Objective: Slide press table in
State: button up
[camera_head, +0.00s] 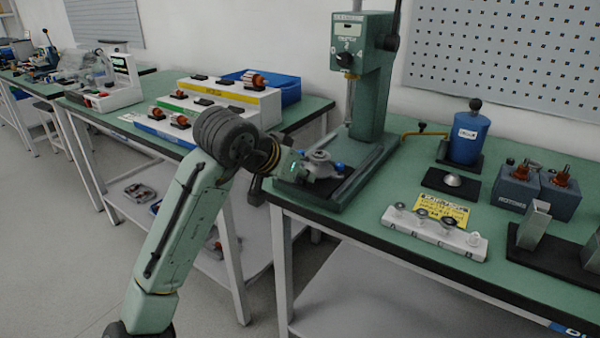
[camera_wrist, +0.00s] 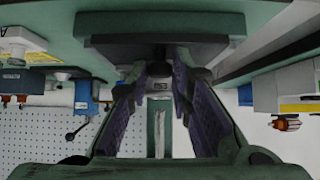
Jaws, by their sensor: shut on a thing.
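The green press (camera_head: 361,80) stands upright at the back left of the near workbench, its column rising behind a flat base. The dark press table (camera_head: 300,188) sits low at the front of this base. My gripper (camera_head: 295,168) reaches in from the left and is shut at the press table's near left edge. In the wrist view, my gripper (camera_wrist: 155,78) has both fingers closing beneath the dark plate of the press table (camera_wrist: 150,48). The exact grip point is partly hidden.
A blue cylinder device (camera_head: 468,138), a white rack (camera_head: 432,232) and a grey two-part block (camera_head: 537,190) stand right of the press. A stepped white stand (camera_head: 225,97) with copper-wound parts is on the left bench. A gap separates the benches.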

aim_at(323, 153)
jog(key=shift+w+d+p, duration=0.85)
jog(key=shift+w+d, duration=0.5)
jog(key=shift+w, duration=0.55)
jog(key=shift+w+d+p, duration=0.9)
jog(key=shift+w+d, duration=0.5)
jog(key=shift+w, duration=0.5)
jog(key=shift+w+d+p, duration=0.85)
jog(key=shift+w+d, duration=0.5)
jog(key=shift+w, duration=0.55)
jog(key=o, duration=0.6)
jog(key=shift+c, duration=0.2)
jog(key=shift+p+v, duration=1.4)
jog(key=shift+v, duration=1.65)
